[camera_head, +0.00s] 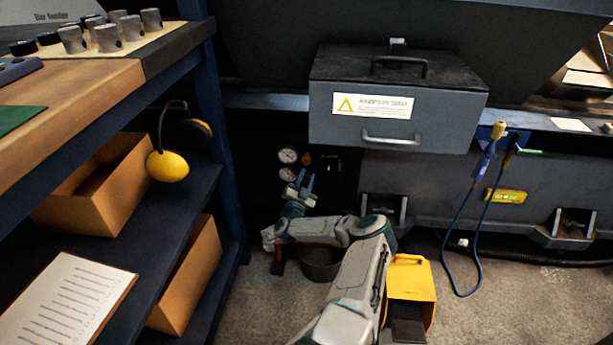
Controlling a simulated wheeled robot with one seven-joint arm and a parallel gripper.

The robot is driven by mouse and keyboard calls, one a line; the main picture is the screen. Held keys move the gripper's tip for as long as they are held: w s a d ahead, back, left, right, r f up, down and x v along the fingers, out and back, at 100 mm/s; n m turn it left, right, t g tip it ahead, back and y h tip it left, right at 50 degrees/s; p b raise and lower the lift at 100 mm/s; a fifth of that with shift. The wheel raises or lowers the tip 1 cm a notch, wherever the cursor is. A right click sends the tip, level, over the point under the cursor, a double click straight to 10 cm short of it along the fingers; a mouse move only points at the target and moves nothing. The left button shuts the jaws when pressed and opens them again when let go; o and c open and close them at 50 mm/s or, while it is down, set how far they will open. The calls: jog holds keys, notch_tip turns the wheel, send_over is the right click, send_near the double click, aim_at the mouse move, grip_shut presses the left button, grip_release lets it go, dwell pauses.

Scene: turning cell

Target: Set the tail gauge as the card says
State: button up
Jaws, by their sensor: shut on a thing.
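Two round white-faced gauges (288,155) sit one above the other on a dark panel under the grey box; the lower gauge (287,174) is just left of my fingertips. Their readings are too small to read. A small brass-coloured fitting (306,159) is right of the upper gauge, just above my fingertips in the picture. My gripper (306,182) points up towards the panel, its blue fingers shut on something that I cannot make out. A sheet with lines of writing (65,300) lies at lower left, and a small pale card (570,124) lies on the right ledge; neither is legible.
A grey box (390,100) with a warning label juts out above the gauges. A blue shelf post (215,130) stands left. A dark bucket (320,263) and a yellow container (410,285) are on the floor by my arm. A blue cable (462,240) hangs right.

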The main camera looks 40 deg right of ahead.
jog(key=m+g+p, duration=0.1)
jog(key=m+g, duration=0.1)
jog(key=m, duration=0.2)
jog(key=shift+r+p, duration=0.15)
jog(key=shift+p, duration=0.15)
jog(key=m+g, duration=0.1)
jog(key=m, duration=0.2)
jog(key=m+g+p, duration=0.1)
jog(key=m, duration=0.1)
jog(key=shift+m+y, duration=0.4)
jog(key=m+y+p, duration=0.1)
jog(key=m, duration=0.1)
jog(key=m+g+p, duration=0.1)
jog(key=m, duration=0.2)
jog(key=shift+y+p, duration=0.3)
jog(key=shift+y, duration=0.1)
jog(key=shift+f+m+y+p, duration=0.2)
jog(key=shift+m+y+p, duration=0.35)
jog(key=shift+m, duration=0.65)
jog(key=o, duration=0.6)
jog(key=shift+o, duration=0.5)
